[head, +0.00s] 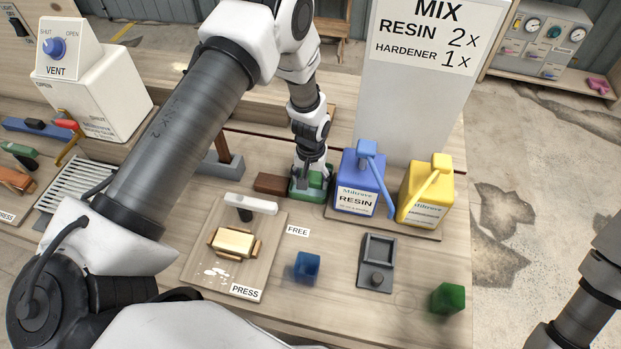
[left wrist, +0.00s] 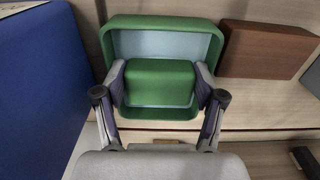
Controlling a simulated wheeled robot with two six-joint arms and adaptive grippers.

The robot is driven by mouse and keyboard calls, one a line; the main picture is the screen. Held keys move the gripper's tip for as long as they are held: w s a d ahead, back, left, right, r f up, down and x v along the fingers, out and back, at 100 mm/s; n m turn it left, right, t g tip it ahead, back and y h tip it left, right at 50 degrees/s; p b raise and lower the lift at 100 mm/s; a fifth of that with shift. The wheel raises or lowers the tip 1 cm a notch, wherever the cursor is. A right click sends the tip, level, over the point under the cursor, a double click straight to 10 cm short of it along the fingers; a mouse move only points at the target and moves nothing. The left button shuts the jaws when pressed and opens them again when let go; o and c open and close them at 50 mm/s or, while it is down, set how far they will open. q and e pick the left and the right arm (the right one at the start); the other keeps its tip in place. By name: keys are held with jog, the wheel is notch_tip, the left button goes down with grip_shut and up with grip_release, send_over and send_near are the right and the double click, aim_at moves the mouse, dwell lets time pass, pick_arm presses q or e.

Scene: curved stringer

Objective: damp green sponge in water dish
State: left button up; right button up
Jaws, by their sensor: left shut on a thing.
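The green sponge (left wrist: 160,83) is a block gripped between the two fingers of my left gripper (left wrist: 160,92) in the left wrist view. In the head view the left gripper (head: 312,180) is at the back of the bench, with the sponge partly hidden under it. The water dish (left wrist: 160,21) is a green rectangular tray with pale blue water (left wrist: 150,43) inside. The sponge is over or inside the near part of the dish; I cannot tell how deep it sits. The dish also shows in the head view (head: 298,194). My right gripper is out of view.
A brown block (head: 270,184) lies left of the dish. The blue resin container (head: 357,190) and yellow hardener container (head: 428,190) stand to its right. A press board (head: 270,225), blue cup (head: 306,266), grey device (head: 377,262) and green cup (head: 448,298) are nearer the front.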

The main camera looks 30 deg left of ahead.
aim_at(311, 178)
pick_arm(q)
jog(key=shift+s+f, duration=0.2)
jog(key=shift+s, duration=0.05)
jog(key=shift+w+r+p, duration=0.2)
jog(key=shift+r+p, duration=0.35)
jog(key=shift+p, duration=0.05)
notch_tip(311, 178, up, 5)
jog(key=p, duration=0.3)
jog(key=shift+s+f, duration=0.1)
jog(key=shift+r, duration=0.3)
jog(key=shift+w+r+p, duration=0.25)
jog(key=shift+r+p, duration=0.05)
jog(key=shift+p, duration=0.15)
jog(key=shift+s, duration=0.1)
